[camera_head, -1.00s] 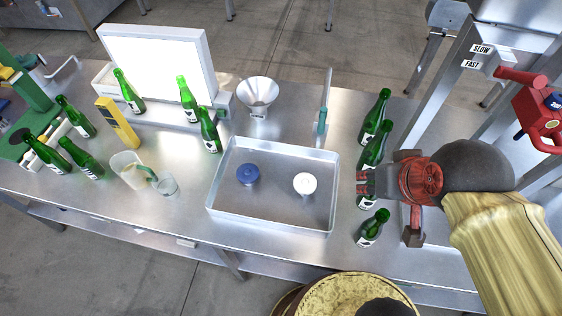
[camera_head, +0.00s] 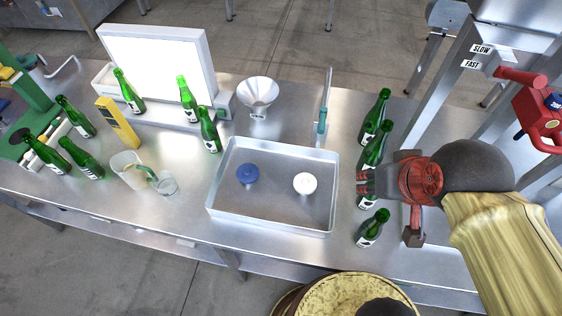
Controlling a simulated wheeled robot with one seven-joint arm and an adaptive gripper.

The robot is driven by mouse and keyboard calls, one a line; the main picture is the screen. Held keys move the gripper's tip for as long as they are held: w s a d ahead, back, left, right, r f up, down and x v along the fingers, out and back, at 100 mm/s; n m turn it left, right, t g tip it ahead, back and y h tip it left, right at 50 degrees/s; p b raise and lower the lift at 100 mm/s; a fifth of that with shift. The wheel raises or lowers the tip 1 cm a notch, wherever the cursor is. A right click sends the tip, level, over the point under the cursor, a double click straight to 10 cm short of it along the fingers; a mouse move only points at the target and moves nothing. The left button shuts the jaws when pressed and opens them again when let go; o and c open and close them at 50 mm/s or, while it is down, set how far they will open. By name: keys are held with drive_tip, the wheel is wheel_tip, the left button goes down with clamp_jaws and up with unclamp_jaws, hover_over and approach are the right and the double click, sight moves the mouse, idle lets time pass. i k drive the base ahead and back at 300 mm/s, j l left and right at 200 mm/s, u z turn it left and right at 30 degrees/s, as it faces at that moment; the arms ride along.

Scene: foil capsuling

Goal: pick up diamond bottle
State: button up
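Several green bottles stand on the metal table. On the right are a rear bottle (camera_head: 376,115), a middle bottle (camera_head: 374,146), a front bottle (camera_head: 371,229) and one mostly hidden behind my gripper, its lower part (camera_head: 365,202) showing. Labels are too small for me to tell which is the diamond bottle. My gripper (camera_head: 364,183) is at the partly hidden bottle, between the middle and front ones. Its fingers cover that bottle's upper part, and I cannot tell whether they are closed on it.
A metal tray (camera_head: 272,221) holds a blue disc (camera_head: 247,174) and a white disc (camera_head: 304,183). A funnel (camera_head: 258,93), light box (camera_head: 160,62), pitcher (camera_head: 128,168) and glass (camera_head: 167,184) stand left. A red-handled machine (camera_head: 537,112) is at right.

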sight(209, 132)
drive_tip(key=k+j+z, duration=0.1)
drive_tip(key=j, duration=0.75)
drive_tip(key=k+j+z, duration=0.15)
drive_tip(key=j, duration=0.3)
drive_tip(key=k+j, duration=0.1)
drive_tip(key=j, duration=0.3)
drive_tip(key=z, duration=0.05)
